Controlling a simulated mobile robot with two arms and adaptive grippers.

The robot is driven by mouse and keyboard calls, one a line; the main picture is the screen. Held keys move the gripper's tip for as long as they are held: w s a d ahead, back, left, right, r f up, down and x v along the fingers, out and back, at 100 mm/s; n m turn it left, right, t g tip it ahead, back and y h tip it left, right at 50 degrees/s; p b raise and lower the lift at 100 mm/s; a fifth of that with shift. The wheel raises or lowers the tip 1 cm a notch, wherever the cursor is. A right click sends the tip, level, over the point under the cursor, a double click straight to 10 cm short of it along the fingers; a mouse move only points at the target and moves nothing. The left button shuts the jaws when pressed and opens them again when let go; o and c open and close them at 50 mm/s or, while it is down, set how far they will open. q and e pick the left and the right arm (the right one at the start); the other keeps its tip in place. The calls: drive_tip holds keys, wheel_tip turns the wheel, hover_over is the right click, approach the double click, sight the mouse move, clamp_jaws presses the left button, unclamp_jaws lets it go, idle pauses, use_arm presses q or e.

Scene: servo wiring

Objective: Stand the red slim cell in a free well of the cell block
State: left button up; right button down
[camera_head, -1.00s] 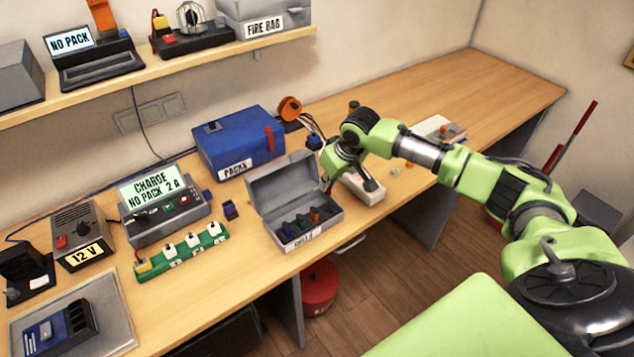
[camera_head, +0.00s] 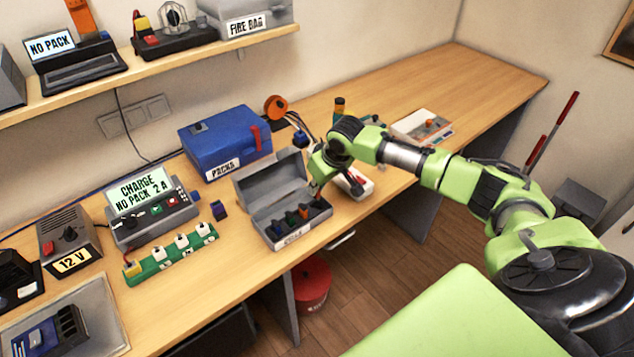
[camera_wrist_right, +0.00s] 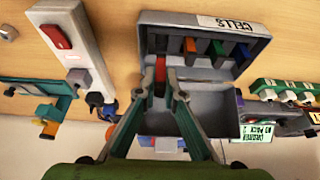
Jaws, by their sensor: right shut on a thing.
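The red slim cell (camera_wrist_right: 160,69) stands between the fingertips of my right gripper (camera_wrist_right: 160,88) in the wrist view, at the end of the open grey cell box (camera_wrist_right: 205,75). The right gripper is shut on it. A dark slotted block (camera_head: 70,325), possibly the cell block, sits at the lower left. My left gripper is not in view.
A green strip with white plugs (camera_head: 170,256) and a charger (camera_head: 150,217) lie left of the box. A white switch strip (camera_wrist_right: 78,48) lies close beside the gripper. The far right tabletop is clear.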

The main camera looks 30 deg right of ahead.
sight(318, 199)
wheel_tip(318, 199, down, 2)
drive_tip(key=shift+f+b, duration=0.25)
drive_tip(key=shift+b, duration=0.1)
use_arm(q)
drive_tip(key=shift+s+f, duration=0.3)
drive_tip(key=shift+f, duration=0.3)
use_arm(e)
drive_tip(key=shift+f, duration=0.1)
use_arm(q)
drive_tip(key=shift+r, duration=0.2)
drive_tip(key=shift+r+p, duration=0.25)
drive_tip(key=shift+p, duration=0.2)
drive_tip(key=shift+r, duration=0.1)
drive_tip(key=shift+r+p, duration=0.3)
drive_tip(key=shift+p, duration=0.1)
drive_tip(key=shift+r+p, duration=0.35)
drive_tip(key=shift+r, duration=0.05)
idle(0.4)
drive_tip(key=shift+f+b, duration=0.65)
use_arm(e)
drive_tip(key=shift+f, duration=1.65)
